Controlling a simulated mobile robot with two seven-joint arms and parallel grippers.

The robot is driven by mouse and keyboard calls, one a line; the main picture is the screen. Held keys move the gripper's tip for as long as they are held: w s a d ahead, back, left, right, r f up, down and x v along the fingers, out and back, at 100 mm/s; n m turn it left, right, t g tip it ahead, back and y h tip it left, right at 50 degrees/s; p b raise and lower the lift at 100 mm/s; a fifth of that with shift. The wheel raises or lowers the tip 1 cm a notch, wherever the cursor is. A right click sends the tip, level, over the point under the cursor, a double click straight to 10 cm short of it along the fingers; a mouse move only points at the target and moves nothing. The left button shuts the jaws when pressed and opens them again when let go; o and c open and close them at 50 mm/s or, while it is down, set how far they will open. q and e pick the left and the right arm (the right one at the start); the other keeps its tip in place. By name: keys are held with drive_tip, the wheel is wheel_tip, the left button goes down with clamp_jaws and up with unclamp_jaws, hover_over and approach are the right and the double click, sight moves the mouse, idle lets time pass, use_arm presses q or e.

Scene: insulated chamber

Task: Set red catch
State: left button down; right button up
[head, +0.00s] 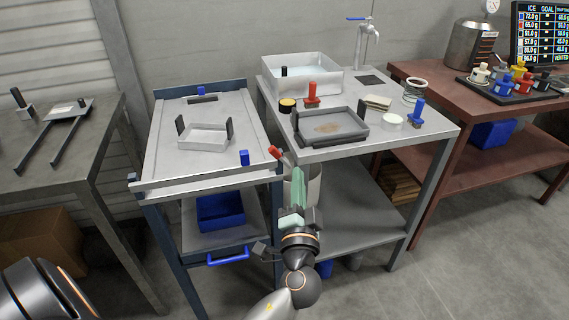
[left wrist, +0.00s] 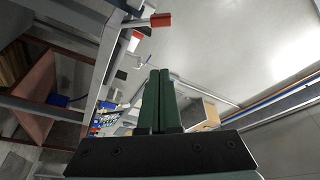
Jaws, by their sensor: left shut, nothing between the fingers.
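The red catch (head: 275,152) sits at the right front corner of the grey-topped cart, at the gap to the steel table; its red end tilts up to the left. My left gripper (head: 298,178), with green fingers, is shut and empty, just below and to the right of the catch, apart from it as far as I can tell. In the left wrist view the shut fingers (left wrist: 160,85) point up the picture. A red-ended lever (left wrist: 160,20) shows above them there, with a smaller red piece beside it. My right gripper is not in view.
The cart top (head: 165,140) holds a white tray (head: 204,138) and a blue catch (head: 244,158) at its front. The steel table (head: 420,140) carries a dark tray, a red-handled tool (head: 312,93) and a basin. Floor in front is clear.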

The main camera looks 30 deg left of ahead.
sight(281, 158)
use_arm(q)
drive_tip(key=r+p+x, duration=0.1)
drive_tip(key=p+x, duration=0.1)
drive_tip(key=x, duration=0.9)
drive_tip(key=shift+s+a+f, duration=0.45)
drive_tip(key=shift+s+f, duration=0.25)
drive_tip(key=shift+s, duration=0.15)
drive_tip(key=shift+s+a+f, duration=0.4)
drive_tip(key=shift+s+f, duration=0.3)
drive_tip(key=shift+s, duration=0.15)
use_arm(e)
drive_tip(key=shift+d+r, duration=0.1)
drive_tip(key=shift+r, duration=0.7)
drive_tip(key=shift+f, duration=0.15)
